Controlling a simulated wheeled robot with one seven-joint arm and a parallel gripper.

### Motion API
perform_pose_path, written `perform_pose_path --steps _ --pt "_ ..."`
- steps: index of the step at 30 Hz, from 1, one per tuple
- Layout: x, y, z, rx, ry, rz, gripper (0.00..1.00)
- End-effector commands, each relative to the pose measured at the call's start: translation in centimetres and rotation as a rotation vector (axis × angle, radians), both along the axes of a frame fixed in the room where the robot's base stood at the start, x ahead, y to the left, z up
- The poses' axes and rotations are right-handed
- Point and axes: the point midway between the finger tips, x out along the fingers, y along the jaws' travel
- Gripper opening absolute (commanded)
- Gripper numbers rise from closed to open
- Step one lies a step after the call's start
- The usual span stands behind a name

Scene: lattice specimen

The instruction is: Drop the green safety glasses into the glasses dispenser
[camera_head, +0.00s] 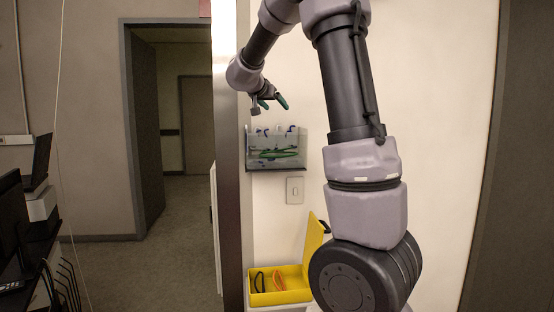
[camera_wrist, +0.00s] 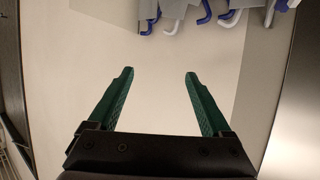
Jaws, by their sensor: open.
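The glasses dispenser (camera_head: 277,165) is a clear, open-topped box on the wall, with blue and white glasses arms sticking up from it. Green safety glasses (camera_head: 281,154) show through its front, lying inside. My gripper (camera_head: 273,104) is above the dispenser, with its green fingers spread. In the wrist view my gripper (camera_wrist: 159,73) is open with nothing between the fingers. Blue and white glasses arms (camera_wrist: 205,12) show at the top of that view, beyond the fingertips and apart from them. The rest of the dispenser is mostly cut off there.
A yellow open box (camera_head: 290,297) below holds dark and orange items, its lid raised. A light switch (camera_head: 295,190) is on the wall under the dispenser. A wall edge (camera_head: 228,160) stands just left of it. A desk with monitors (camera_head: 12,215) is at far left; the floor between is clear.

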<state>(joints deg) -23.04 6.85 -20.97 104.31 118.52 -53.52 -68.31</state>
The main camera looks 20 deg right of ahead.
Motion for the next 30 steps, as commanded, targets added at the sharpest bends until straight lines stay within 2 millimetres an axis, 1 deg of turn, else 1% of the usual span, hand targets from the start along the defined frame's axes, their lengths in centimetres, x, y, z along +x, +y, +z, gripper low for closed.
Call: perform_pose_path --steps 5,12,16,21,30 --pt "-1.6 1.9 1.1 0.002 -0.002 0.004 0.83" --pt "-4.6 5.2 2.9 0.002 -0.002 0.003 0.83" --pt "-5.7 6.5 3.6 0.001 -0.001 0.002 0.83" --pt "-6.4 7.2 4.0 0.0 0.0 0.001 0.83" --pt "-6.5 7.2 4.0 0.0 0.0 0.0 0.83"
